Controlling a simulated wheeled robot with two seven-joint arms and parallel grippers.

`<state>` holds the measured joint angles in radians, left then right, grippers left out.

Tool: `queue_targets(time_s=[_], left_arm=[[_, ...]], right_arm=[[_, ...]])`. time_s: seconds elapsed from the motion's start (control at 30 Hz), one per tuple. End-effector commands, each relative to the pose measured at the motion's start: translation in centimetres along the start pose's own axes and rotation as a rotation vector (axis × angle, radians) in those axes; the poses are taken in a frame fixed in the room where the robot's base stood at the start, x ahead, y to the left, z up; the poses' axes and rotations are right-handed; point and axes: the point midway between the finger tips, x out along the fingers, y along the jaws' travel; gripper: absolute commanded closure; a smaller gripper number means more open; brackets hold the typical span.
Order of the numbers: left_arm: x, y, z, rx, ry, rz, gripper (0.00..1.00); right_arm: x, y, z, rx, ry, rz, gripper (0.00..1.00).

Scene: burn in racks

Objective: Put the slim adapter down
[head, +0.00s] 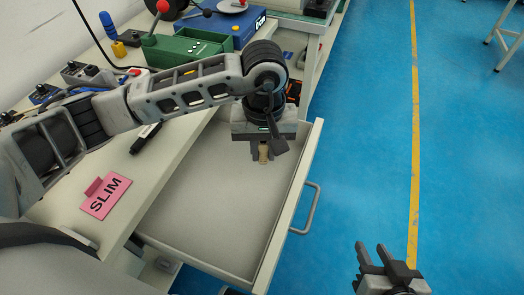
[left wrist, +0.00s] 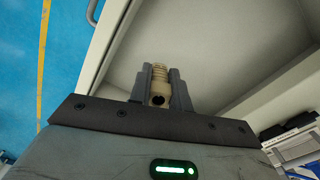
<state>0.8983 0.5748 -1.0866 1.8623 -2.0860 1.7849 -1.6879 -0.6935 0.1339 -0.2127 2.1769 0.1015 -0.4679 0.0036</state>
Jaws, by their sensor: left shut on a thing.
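The slim adapter is a small tan ribbed cylinder with a dark hole in its end. It sits between the fingers of my left gripper (left wrist: 160,90), and in the left wrist view the adapter (left wrist: 159,78) shows clearly. In the head view the left gripper (head: 263,148) points down over the open drawer (head: 205,195), with the adapter (head: 263,154) at its tips. I cannot tell how far above the drawer floor it is. My right gripper (head: 388,262) is open and empty over the blue floor at the lower right.
A green box (head: 187,47) and a blue device (head: 228,22) stand at the back. The drawer looks empty, its handle (head: 306,208) facing right.

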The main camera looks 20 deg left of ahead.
Motion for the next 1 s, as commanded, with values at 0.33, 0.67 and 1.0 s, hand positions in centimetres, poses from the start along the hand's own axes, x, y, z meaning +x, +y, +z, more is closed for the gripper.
queue_targets(time_s=[0.33, 0.67, 1.0], left_arm=[[5.4, 1.2, -5.5, -0.001, -0.001, 0.000, 1.00], [8.7, 1.4, -6.5, 0.002, -0.006, -0.001, 1.00], [9.8, 1.4, -6.7, 0.003, 0.001, 0.000, 1.00]], right_arm=[[0.1, 0.0, 0.1, -0.002, -0.002, 0.001, 0.67], [-0.1, 0.0, -0.1, -0.002, -0.001, 0.001, 0.67], [0.0, 0.0, -0.2, -0.006, -0.001, 0.003, 0.67]])
